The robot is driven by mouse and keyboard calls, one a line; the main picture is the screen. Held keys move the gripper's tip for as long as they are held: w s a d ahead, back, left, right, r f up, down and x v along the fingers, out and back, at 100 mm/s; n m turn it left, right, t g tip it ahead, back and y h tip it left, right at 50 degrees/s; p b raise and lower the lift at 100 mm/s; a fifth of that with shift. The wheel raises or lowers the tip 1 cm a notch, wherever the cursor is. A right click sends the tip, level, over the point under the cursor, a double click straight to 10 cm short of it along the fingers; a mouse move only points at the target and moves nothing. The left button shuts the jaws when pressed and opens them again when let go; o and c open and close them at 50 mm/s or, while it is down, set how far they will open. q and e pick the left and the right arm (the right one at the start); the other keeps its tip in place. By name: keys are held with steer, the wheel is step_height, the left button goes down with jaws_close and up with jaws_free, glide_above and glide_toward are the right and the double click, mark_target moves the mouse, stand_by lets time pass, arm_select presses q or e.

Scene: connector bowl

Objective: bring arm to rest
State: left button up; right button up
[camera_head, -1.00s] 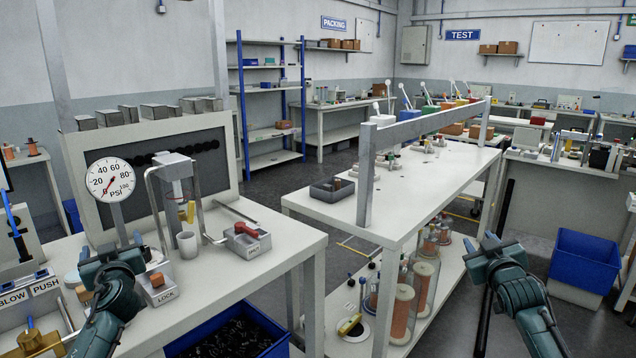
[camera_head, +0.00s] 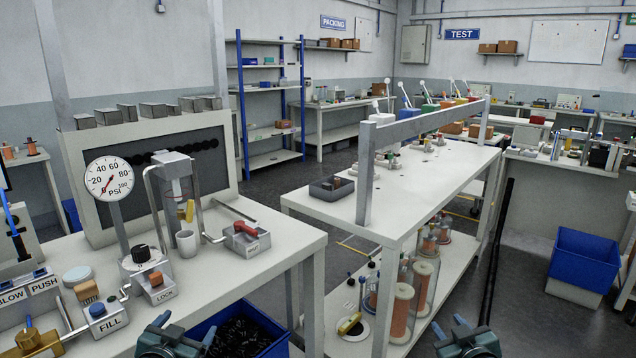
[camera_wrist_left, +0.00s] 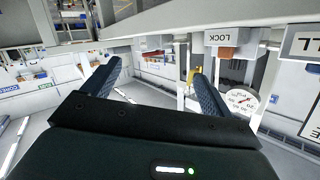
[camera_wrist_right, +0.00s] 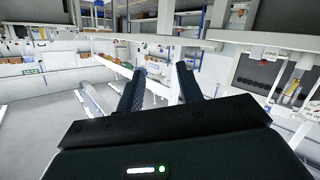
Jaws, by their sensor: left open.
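My left gripper (camera_head: 182,328) is low in the head view, in front of the left workbench and near the blue bin. In the left wrist view its two fingers (camera_wrist_left: 156,85) stand apart with nothing between them. My right gripper (camera_head: 458,336) is at the bottom of the head view, right of the middle table and over the floor. In the right wrist view its fingers (camera_wrist_right: 158,88) are apart and empty.
The middle table (camera_head: 420,200) has glass jars beneath. Another blue bin (camera_head: 583,262) is at right.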

arm_select(q)
steer(key=s+d+f+g+h, duration=0.1)
steer(key=s+d+f, duration=0.3)
steer(key=s, duration=0.6)
steer(key=s+d+f+g+h, duration=0.1)
steer(key=s+d+f, duration=0.3)
steer(key=s, duration=0.6)
steer(key=s+d+f+g+h, duration=0.1)
steer(key=s+d+f, duration=0.3)
steer(key=s, duration=0.6)
steer(key=shift+s+d+f+n+g, duration=0.15)
steer(key=shift+d+f+n+g, duration=0.2)
steer(key=shift+d+g, duration=0.45)
arm_select(e)
steer(key=s+a+f+g+y, duration=0.1)
steer(key=s+a+f, duration=0.3)
steer(key=s, duration=0.6)
steer(key=s+a+f+g+y, duration=0.1)
steer(key=s+a+f, duration=0.3)
steer(key=s, duration=0.6)
steer(key=s+a+f+g+y, duration=0.1)
steer(key=s+a+f, duration=0.3)
steer(key=s, duration=0.6)
steer(key=shift+s+a+f+m+g, duration=0.15)
steer(key=shift+a+f+m+g, duration=0.2)
steer(key=shift+a+g, duration=0.45)
arm_select(q)
steer(key=shift+r, duration=0.1)
arm_select(e)
steer(key=shift+r, duration=0.1)
